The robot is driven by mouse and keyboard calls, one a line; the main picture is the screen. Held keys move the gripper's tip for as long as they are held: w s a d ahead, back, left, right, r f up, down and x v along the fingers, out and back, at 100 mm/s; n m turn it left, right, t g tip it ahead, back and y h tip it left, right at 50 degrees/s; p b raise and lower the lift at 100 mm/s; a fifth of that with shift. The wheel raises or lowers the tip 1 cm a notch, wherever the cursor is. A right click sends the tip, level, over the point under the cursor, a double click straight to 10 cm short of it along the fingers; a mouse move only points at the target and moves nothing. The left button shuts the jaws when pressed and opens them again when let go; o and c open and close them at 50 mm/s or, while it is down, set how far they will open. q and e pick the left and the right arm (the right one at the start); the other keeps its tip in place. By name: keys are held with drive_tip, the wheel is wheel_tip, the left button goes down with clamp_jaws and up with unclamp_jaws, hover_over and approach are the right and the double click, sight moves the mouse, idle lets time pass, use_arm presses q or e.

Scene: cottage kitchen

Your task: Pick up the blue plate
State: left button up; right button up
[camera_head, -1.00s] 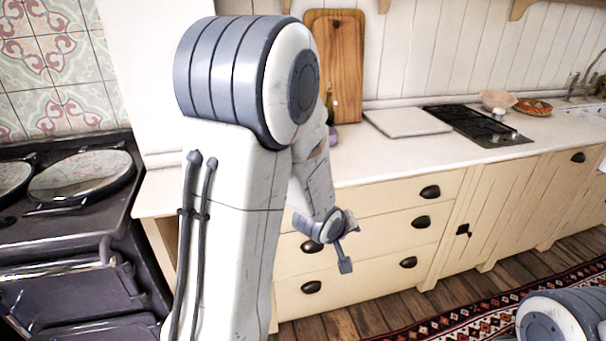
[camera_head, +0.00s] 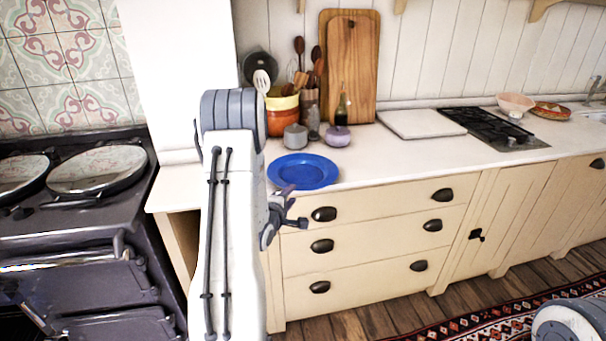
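The blue plate (camera_head: 303,171) lies flat on the white counter near its front edge, just right of my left arm. My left gripper (camera_head: 296,222) is in front of the top drawer, a little below the plate and apart from it. It points to the right, and its fingers are small and partly edge-on, so I cannot tell how far they are apart. It holds nothing that I can see. My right gripper is not in view; only part of my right arm shows at the bottom right corner.
A white slab (camera_head: 421,124) and a black hob (camera_head: 490,128) lie right. The counter right of the plate is clear.

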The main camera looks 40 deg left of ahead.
sight(298, 189)
use_arm(q)
drive_tip(key=x, duration=0.2)
drive_tip(key=p+x, duration=0.1)
drive_tip(key=x, duration=0.1)
drive_tip(key=shift+w+d+r, duration=0.1)
drive_tip(key=shift+d+r, duration=0.15)
drive_tip(key=shift+d, duration=0.05)
drive_tip(key=shift+w+a+f, duration=0.15)
drive_tip(key=shift+w+f, duration=0.05)
drive_tip(key=shift+w, duration=0.2)
clamp_jaws()
idle(0.7)
drive_tip(key=shift+r, duration=0.1)
